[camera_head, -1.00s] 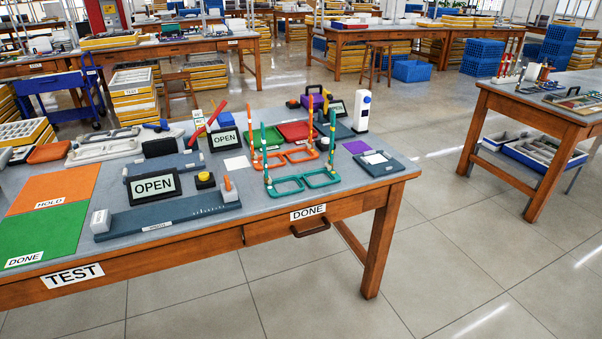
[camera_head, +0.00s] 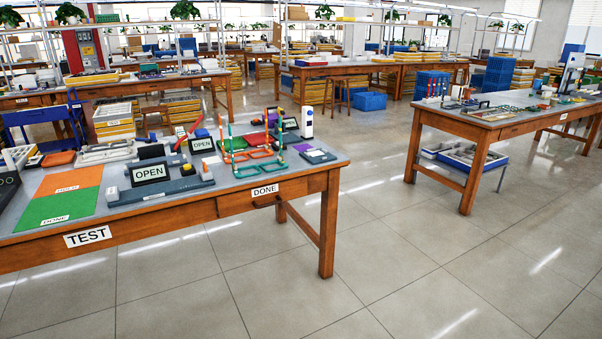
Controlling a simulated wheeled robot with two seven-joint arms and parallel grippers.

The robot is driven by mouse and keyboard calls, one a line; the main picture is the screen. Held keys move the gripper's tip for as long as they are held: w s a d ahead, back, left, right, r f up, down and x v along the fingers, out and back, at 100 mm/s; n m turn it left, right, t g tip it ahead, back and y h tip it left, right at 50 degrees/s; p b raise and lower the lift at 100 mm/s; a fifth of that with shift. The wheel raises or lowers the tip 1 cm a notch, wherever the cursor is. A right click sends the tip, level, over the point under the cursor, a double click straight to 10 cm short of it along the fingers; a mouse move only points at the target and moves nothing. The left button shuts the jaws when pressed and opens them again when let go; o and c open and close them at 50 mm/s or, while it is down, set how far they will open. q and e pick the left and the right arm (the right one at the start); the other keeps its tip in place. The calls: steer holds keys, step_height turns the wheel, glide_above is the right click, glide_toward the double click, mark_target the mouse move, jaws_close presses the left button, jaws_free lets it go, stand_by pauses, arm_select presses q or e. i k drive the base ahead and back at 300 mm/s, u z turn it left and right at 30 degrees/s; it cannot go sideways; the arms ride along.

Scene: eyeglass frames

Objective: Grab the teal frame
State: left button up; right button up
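The teal eyeglass frame (camera_head: 246,172) lies on the test table near its front right part, with its two rims flat and its thin temples standing upright. An orange frame (camera_head: 232,157) of the same shape lies just behind it, close to it. Neither of my grippers shows in the head view, so their state is hidden.
The wooden test table (camera_head: 150,222) holds OPEN signs, an orange mat (camera_head: 70,180), a green mat (camera_head: 57,207) and a white bottle-like device (camera_head: 307,123). Another wooden table (camera_head: 505,127) stands at the right. The tiled floor in front and between the tables is clear.

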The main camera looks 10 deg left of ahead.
mark_target(283, 164)
steer(key=z, duration=0.45)
steer(key=i, duration=1.45)
steer(key=u, duration=0.45)
steer(key=i, duration=1)
steer(key=u, duration=0.95)
